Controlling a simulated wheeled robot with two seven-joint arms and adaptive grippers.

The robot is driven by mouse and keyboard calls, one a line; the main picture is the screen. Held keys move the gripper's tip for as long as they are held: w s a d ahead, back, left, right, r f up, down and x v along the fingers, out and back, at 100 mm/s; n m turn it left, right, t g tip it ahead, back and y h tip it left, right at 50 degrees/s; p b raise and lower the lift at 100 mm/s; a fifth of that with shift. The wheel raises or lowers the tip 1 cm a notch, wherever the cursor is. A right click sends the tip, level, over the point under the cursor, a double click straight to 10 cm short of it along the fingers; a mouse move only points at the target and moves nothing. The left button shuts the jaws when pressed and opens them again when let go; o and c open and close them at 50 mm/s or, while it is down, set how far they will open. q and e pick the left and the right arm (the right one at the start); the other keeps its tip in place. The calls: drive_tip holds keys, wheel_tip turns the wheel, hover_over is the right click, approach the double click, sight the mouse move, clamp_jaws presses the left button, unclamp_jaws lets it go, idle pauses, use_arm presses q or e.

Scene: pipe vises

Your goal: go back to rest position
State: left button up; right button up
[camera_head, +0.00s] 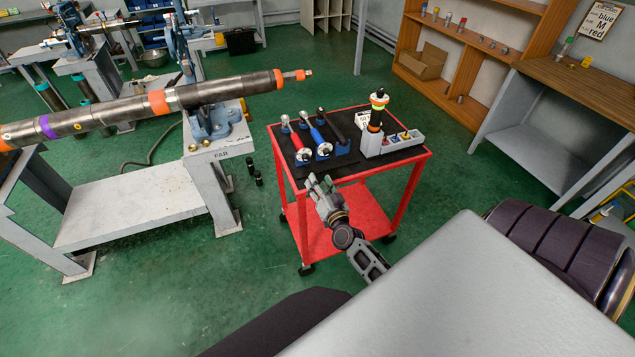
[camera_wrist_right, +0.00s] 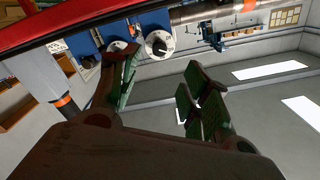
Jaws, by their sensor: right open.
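My right gripper (camera_head: 322,190) is open and empty in the head view, at the near edge of the red cart (camera_head: 428,158). In the right wrist view its two fingers (camera_wrist_right: 158,92) stand wide apart with nothing between them. Tools with blue holders (camera_head: 322,152) lie on the cart top just beyond the gripper; two round tool ends (camera_wrist_right: 158,44) show past the fingers in the wrist view. My left gripper does not show in either view.
A long pipe (camera_head: 130,108) rests in a vise (camera_head: 212,122) on a bench at left. Wooden shelves (camera_head: 470,50) and a workbench (camera_head: 585,92) are at right. Green floor is open between.

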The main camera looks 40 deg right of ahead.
idle(0.4)
drive_tip(key=s+a+f+n+g+y, duration=0.1)
drive_tip(key=s+a+f+n+g, duration=0.3)
drive_tip(key=f, duration=0.8)
drive_tip(key=s+a+f+g+y, duration=0.1)
drive_tip(key=s+f+g+y, duration=0.1)
drive_tip(key=s+f, duration=0.7)
drive_tip(key=s+a+f+n+g+y, duration=0.1)
drive_tip(key=s+a+f+n+g, duration=0.15)
drive_tip(key=f, duration=1.15)
drive_tip(key=s+a+f+n+g, duration=0.1)
drive_tip(key=s+f+g, duration=0.1)
drive_tip(key=s+f, duration=0.4)
drive_tip(key=s+a+f+n+g, duration=0.1)
drive_tip(key=s+f, duration=0.5)
drive_tip(key=s, duration=0.8)
drive_tip(key=s+a+f+n+g, duration=0.1)
drive_tip(key=s+f+g, duration=0.4)
drive_tip(key=s, duration=0.6)
drive_tip(key=shift+a+f+n, duration=0.2)
drive_tip(key=shift+f+n, duration=0.35)
drive_tip(key=shift+n, duration=0.2)
